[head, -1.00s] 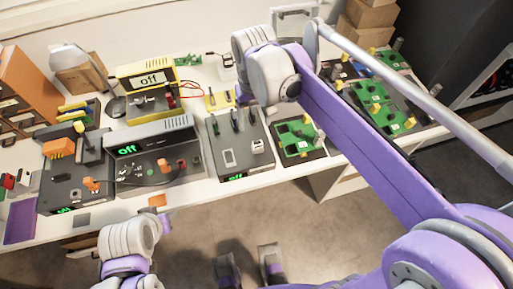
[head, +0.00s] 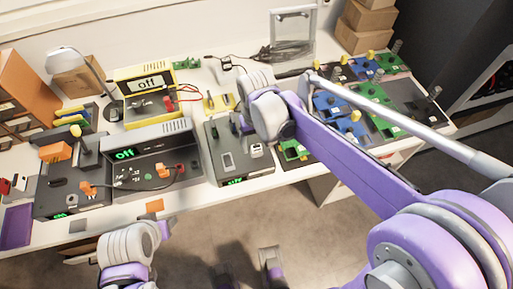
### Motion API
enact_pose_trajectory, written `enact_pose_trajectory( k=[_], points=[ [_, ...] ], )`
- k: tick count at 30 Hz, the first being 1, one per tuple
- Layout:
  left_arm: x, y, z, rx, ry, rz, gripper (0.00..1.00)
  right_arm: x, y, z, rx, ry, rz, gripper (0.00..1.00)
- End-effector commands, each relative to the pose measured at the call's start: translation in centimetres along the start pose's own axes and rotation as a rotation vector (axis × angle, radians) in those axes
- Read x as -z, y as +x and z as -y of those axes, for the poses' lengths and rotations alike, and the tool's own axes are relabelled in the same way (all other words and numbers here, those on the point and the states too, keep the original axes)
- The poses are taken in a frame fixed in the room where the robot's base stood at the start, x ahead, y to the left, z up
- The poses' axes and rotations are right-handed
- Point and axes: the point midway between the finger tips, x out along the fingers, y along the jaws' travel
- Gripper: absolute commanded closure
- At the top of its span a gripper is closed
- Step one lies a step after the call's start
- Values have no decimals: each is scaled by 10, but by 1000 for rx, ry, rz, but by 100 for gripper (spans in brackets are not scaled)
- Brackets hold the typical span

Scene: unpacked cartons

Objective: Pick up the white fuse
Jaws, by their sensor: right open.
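I cannot pick out a white fuse for certain. A small white piece (head: 256,150) sits on top of the dark grey box at the bench's front middle; it is too small to identify. My right gripper (head: 256,80) is above the middle of the bench, beyond that piece, and open. Its fingertips are hard to make out behind my wrist. My left arm is low at the lower left, in front of the bench edge; the state of its gripper is not clear.
Green and blue circuit boards (head: 375,128) fill the right. Cartons (head: 365,25) are stacked at the back right.

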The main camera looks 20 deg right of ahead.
Motion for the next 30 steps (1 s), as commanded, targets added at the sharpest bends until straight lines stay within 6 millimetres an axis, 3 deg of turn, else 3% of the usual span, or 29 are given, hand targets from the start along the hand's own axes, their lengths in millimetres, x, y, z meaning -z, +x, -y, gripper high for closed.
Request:
enact_pose_trajectory(
  k=[2, 13, 26, 30],
  points=[
    [0, 0, 0, 0, 0, 0, 50, 0, 0, 0, 0, 0, 0, 35],
    [0, 0, 0, 0, 0, 0, 50, 0, 0, 0, 0, 0, 0, 100],
    [0, 0, 0, 0, 0, 0, 50, 0, -1, 0, 0, 0, 0, 100],
    [1, -2, 0, 0, 0, -1, 50, 0, -11, 0, 0, 0, 0, 100]
  ],
)
